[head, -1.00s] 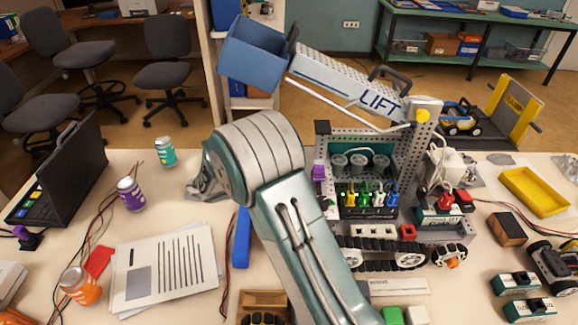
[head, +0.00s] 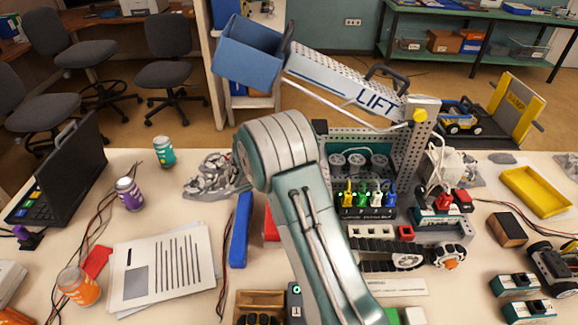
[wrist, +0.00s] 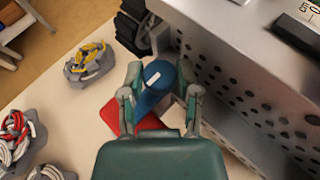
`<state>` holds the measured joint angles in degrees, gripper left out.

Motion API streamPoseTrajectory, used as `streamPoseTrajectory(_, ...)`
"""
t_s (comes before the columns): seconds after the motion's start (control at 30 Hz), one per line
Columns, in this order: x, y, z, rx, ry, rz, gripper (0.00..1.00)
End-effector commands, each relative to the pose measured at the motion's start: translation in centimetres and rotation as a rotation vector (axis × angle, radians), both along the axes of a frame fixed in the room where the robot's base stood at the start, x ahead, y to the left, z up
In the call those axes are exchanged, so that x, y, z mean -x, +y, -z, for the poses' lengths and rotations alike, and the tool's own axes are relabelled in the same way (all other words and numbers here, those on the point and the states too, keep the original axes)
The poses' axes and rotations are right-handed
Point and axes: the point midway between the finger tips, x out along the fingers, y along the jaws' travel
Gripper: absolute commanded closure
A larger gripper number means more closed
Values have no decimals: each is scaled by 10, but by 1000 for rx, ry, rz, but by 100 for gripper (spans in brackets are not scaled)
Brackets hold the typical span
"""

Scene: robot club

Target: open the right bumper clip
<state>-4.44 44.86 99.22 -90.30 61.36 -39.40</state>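My gripper (wrist: 160,80) shows in the wrist view with its two fingers spread apart on either side of a blue rounded piece with a white mark (wrist: 153,76). This may be the bumper clip; I cannot tell whether the fingers touch it. A flat red piece (wrist: 113,115) lies below and left of it, partly hidden by the gripper. In the head view my arm hides the gripper and the blue piece. The club robot (head: 413,128), with its arm marked LIFT, stands behind and right of my arm. A red part (head: 271,226) shows beside my arm.
A perforated metal side (wrist: 265,105) stands close on the gripper's right, with black tread (wrist: 133,32) ahead. Grey holders with cables (wrist: 90,62) stand at left. In the head view a blue bar (head: 240,230) and papers (head: 165,268) lie left of my arm.

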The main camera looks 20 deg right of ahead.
Motion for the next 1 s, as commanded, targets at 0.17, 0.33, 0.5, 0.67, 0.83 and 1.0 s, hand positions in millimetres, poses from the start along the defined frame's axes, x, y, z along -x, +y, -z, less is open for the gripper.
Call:
streamPoseTrajectory(0.17,-1,0,0,4,-1,4,100)
streamPoseTrajectory(0.33,-1,1,0,3,0,23,100)
streamPoseTrajectory(0.5,-2,1,0,2,-2,89,100)
streamPoseTrajectory(0.67,-3,2,0,3,-1,199,100)
streamPoseTrajectory(0.83,-4,2,1,1,-2,353,100)
streamPoseTrajectory(1.0,-5,2,1,1,-2,516,100)
